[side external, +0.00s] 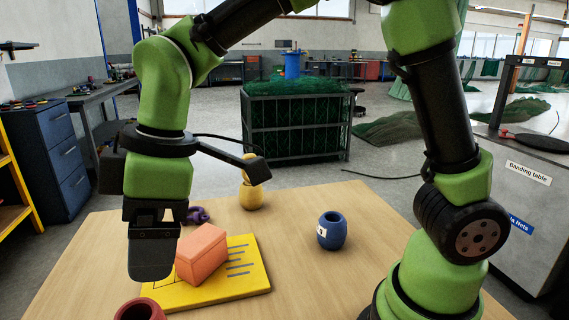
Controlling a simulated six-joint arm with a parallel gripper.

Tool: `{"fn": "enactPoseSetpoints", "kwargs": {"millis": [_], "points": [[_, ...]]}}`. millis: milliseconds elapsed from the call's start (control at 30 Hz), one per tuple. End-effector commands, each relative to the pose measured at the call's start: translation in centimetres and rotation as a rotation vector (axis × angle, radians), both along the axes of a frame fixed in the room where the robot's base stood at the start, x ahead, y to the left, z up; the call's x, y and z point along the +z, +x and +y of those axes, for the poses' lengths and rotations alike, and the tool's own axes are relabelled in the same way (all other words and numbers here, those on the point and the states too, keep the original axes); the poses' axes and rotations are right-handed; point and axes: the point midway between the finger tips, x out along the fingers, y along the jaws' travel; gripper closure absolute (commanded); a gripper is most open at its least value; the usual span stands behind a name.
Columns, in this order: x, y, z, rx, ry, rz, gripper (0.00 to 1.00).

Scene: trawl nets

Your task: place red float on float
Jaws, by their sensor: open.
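A dark red float (140,310) with an open top stands at the bottom edge of the side view, cut off by the frame. A blue float (332,232) with a small white label stands upright on the table at centre right. A yellow float (251,197) stands farther back; another yellow piece shows above it, partly hidden by my wrist bracket, and I cannot tell whether it is a second float. My gripper (151,262) points down, left of the salmon block and above and behind the red float in the picture. Nothing shows held in it; its near finger hides the other.
A salmon block (201,252) rests on a yellow board (245,284) with printed lines. The wooden table (300,285) is clear between the board and the blue float.

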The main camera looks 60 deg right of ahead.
Motion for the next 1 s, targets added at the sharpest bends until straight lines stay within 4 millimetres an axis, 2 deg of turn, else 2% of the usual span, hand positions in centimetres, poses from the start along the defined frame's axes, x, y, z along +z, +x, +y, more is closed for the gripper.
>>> {"fn": "enactPoseSetpoints", "kwargs": {"millis": [167, 300, 400, 500, 700, 1000], "points": [[3.7, -1.7, -4.5, -0.275, 0.079, -0.033, 0.13], [6.4, -5.1, -9.2, -0.605, 0.184, -0.065, 0.13], [7.2, -7.9, -11.7, -0.830, 0.267, -0.087, 0.13], [7.3, -10.3, -13.5, -1.016, 0.346, -0.106, 0.13], [6.7, -13.1, -14.9, -1.233, 0.445, -0.128, 0.13], [6.5, -13.6, -15.1, -1.273, 0.465, -0.128, 0.13]]}}
